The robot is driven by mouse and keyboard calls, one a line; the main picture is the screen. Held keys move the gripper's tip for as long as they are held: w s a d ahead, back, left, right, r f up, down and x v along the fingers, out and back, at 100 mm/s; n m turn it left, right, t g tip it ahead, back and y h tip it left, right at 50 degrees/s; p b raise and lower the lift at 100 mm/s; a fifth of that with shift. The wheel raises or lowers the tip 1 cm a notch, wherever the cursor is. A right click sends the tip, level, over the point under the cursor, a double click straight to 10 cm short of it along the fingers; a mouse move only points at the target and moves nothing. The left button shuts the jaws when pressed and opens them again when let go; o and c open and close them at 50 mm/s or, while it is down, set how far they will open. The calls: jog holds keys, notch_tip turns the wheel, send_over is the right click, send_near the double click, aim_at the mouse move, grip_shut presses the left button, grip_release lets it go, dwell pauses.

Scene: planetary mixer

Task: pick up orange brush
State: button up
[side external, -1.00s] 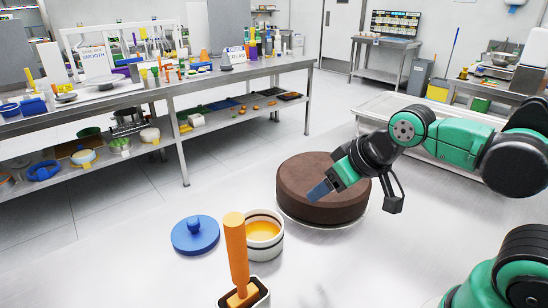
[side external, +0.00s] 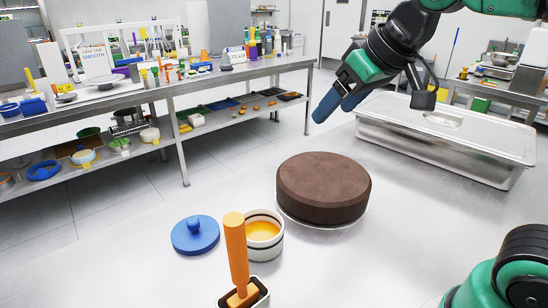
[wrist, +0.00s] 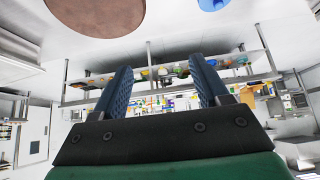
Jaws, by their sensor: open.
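The orange brush (side external: 237,255) stands upright, handle up, in a small white holder with a dark opening (side external: 262,297) at the bottom of the side view. Its lower end is partly hidden inside the holder. My gripper (side external: 334,105) is up above and behind the brown cake, far from the brush, and points down to the left. Its two blue fingers are apart and empty in the wrist view (wrist: 160,80). I cannot make out the brush in the wrist view.
A round brown cake (side external: 323,187) sits on a thin board. Left of it are a white pot of orange liquid (side external: 264,236) and a blue lid (side external: 195,235). A lidded steel pan (side external: 440,140) lies at the back right.

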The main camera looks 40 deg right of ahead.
jog(key=w+a+m+g+y, duration=0.1)
jog(key=a+g, duration=0.3)
jog(key=a, duration=0.5)
jog(key=m+g+h, duration=0.1)
jog(key=g, duration=0.2)
send_over(233, 211)
jog(key=shift+a+r, duration=0.1)
notch_tip(233, 211, down, 4)
jog(key=shift+r, duration=0.1)
jog(key=shift+f, duration=3.4)
grip_shut()
